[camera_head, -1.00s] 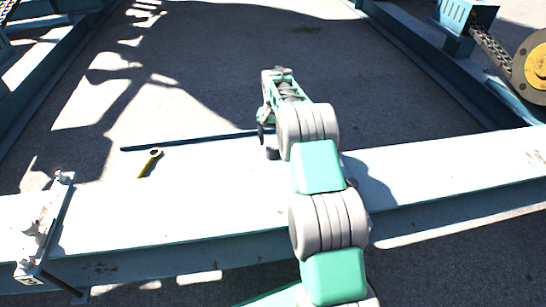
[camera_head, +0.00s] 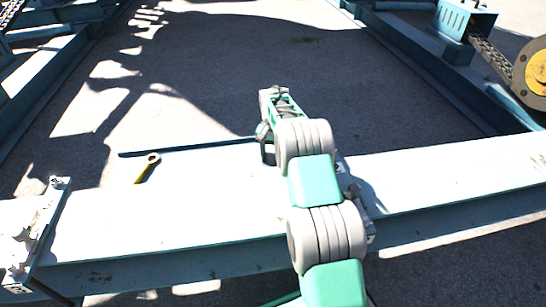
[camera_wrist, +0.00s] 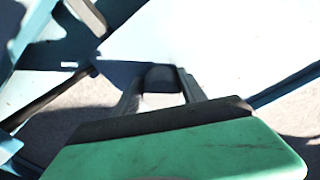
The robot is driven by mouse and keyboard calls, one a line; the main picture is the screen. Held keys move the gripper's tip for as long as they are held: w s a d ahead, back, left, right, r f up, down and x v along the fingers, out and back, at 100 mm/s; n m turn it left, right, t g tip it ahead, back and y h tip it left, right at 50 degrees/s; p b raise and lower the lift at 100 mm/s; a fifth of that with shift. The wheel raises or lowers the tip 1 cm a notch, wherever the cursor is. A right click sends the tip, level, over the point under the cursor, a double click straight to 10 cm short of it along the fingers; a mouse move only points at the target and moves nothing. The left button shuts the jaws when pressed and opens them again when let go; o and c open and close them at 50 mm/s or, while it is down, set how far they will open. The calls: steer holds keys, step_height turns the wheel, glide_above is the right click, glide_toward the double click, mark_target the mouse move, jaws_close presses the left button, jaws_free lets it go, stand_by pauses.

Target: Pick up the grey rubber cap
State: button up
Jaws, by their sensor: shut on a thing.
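The grey rubber cap (camera_wrist: 161,77) shows in the wrist view as a dark grey block between my two fingertips. My gripper (camera_wrist: 160,86) is shut on it, with one finger on each side. Behind it is the pale face of the beam; I cannot tell whether the cap touches the beam. In the head view my gripper (camera_head: 268,151) is at the far edge of the white beam, just left of my wrist. My own arm hides much of it there, and I cannot make out the cap clearly.
The wide white beam (camera_head: 215,205) crosses the front. A yellow ring-ended tool (camera_head: 147,168) lies on it, left of my gripper. A bracket (camera_head: 38,232) stands at the beam's left end. A reel with a yellow hub (camera_head: 537,72) is at the upper right. Bare ground lies beyond.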

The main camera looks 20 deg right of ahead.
steer(key=c, duration=0.6)
steer(key=shift+r, duration=0.1)
